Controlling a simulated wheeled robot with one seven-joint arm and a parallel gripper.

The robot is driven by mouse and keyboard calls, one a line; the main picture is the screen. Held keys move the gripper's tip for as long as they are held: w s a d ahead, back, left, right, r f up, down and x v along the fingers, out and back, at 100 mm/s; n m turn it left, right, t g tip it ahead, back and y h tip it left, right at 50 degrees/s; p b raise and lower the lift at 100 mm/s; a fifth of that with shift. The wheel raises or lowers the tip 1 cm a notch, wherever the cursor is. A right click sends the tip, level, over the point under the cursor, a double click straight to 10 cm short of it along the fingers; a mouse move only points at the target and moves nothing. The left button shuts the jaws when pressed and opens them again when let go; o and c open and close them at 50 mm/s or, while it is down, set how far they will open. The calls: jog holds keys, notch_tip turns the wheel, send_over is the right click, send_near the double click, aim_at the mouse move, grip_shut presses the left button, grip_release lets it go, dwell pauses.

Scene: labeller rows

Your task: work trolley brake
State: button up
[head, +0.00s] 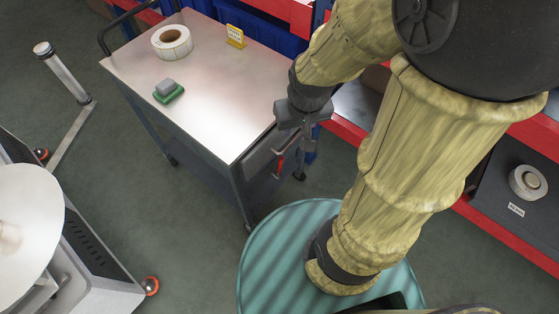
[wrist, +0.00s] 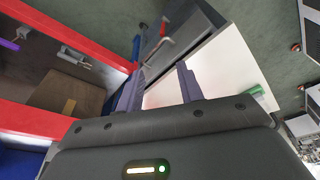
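The work trolley (head: 205,75) is a grey metal cart with a flat top, dark legs and a black push handle (head: 108,38) at its far end. A red lever (head: 279,165) sits low at its near right end, beside a grey panel. The lever also shows in the wrist view (wrist: 157,48), beyond my fingers and roughly between them. My gripper (head: 298,138) hangs near that end of the trolley, above the lever in the picture. In the wrist view my gripper (wrist: 157,84) has its two fingers apart with nothing between them. I cannot tell whether the lever is up or down.
A label roll (head: 172,41), a yellow sign (head: 236,37) and a green-and-grey item (head: 168,92) stand on the trolley top. A red-framed rack (head: 345,128) runs close on the right. A teal ribbed drum-like surface (head: 290,255) lies in front.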

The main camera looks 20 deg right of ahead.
jog(key=w+d+f+m+g+y+b, duration=0.3)
jog(key=f+m+b, duration=0.4)
jog(key=f+b, duration=0.7)
jog(key=d+f+m+g+y+b, duration=0.2)
jog(key=f+m+y+b, duration=0.65)
jog(key=f, duration=0.95)
jog(key=w+d+f+m+t+y+b, duration=0.5)
jog(key=d+f+m+t+b, duration=0.3)
jog(key=b, duration=0.8)
jog(key=d+f, duration=0.2)
jog(key=d, duration=0.1)
jog(key=shift+f+t, duration=0.25)
jog(key=shift+t, duration=0.05)
jog(key=shift+w+m+y, duration=0.1)
jog(key=shift+m+y, duration=0.15)
